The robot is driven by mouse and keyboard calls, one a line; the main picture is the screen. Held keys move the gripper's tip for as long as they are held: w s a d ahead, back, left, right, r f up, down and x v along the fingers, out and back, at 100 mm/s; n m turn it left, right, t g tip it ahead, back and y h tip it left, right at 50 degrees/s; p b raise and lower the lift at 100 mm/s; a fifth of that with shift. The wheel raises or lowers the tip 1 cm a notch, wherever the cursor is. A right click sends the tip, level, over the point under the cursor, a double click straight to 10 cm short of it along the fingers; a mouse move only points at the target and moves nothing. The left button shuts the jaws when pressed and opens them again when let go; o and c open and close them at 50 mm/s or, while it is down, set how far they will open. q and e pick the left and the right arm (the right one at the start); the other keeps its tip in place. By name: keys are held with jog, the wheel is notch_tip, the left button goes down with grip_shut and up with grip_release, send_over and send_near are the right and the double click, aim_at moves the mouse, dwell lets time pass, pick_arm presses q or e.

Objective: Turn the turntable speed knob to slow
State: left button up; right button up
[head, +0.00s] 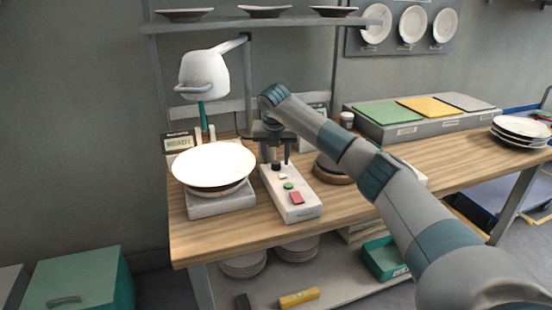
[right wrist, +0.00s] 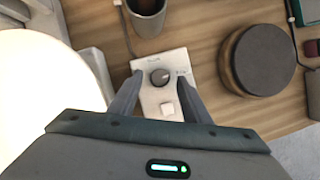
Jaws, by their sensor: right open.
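The white control box (head: 291,202) stands on the wooden bench, right of the turntable, with a green button, a red switch and a small white button. The dark round speed knob (right wrist: 160,77) sits at the box's far end; it has a light pointer mark, and its label is too small to read. My right gripper (head: 275,155) is over that end of the box, pointing down. In the right wrist view its two open fingers (right wrist: 160,92) are on either side of the knob, apart from it. The turntable (head: 221,200) carries a large white plate (head: 214,164). My left gripper is not in view.
A white dryer head (head: 204,75) hangs over the plate. A dark round disc on a wooden base (right wrist: 257,60) is right of the box, and a grey cup (right wrist: 146,16) is beyond it. Colored pads (head: 432,108) lie at the back right. The front bench edge is clear.

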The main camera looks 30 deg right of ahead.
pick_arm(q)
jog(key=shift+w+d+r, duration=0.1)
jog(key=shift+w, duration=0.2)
pick_arm(e)
jog(key=shift+w+d+f, duration=0.15)
jog(key=shift+w+f, duration=0.1)
jog(key=shift+f, duration=0.4)
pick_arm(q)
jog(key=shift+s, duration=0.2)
pick_arm(e)
jog(key=c, duration=0.9)
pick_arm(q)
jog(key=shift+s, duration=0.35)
pick_arm(e)
jog(key=shift+c, duration=0.6)
